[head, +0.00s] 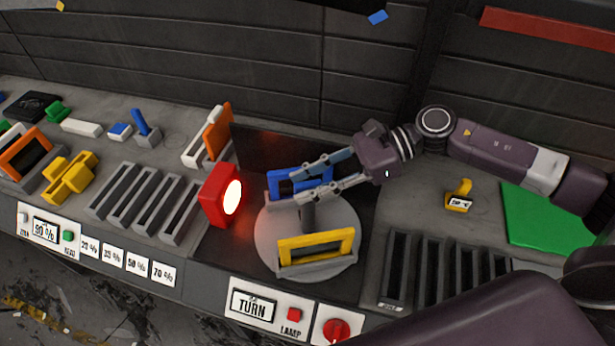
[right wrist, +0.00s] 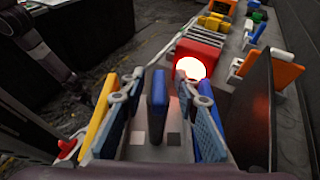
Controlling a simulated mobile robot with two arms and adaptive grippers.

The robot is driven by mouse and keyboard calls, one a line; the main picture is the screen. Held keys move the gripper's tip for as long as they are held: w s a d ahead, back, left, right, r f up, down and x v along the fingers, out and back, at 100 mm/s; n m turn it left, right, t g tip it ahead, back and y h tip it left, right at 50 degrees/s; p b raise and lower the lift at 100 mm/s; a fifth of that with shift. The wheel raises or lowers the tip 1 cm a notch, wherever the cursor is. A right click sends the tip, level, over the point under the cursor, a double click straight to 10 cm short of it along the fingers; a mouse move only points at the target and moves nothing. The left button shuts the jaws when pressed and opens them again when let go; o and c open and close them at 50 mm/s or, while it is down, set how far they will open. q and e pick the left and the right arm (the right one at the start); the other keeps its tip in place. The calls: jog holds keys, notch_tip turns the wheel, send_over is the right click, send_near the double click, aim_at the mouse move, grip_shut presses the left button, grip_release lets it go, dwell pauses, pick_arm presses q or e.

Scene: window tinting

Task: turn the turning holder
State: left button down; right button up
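The turning holder is a round grey disc (head: 270,230) with a dark upright grip (head: 307,213) at its middle. A yellow frame (head: 316,248) stands in its front slot and a blue frame (head: 283,181) in its back slot. My right gripper (head: 303,182) is above the disc with its fingers apart. In the right wrist view the open fingers (right wrist: 160,84) stand either side of the upright grip (right wrist: 157,108), with gaps visible. There the yellow frame (right wrist: 101,114) is outside the left finger and the blue frame (right wrist: 212,130) outside the right. My left gripper is not in view.
A red lamp (head: 219,196), lit, stands left of the disc. A dark panel (head: 270,150) is behind it. Grey slot racks (head: 150,203) stand left and more racks (head: 398,270) right. A TURN label (head: 253,306), LAMP button (head: 294,314) and red knob (head: 336,329) are along the front edge.

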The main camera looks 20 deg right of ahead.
jog(key=shift+s, duration=0.1)
grip_shut()
dwell(0.4)
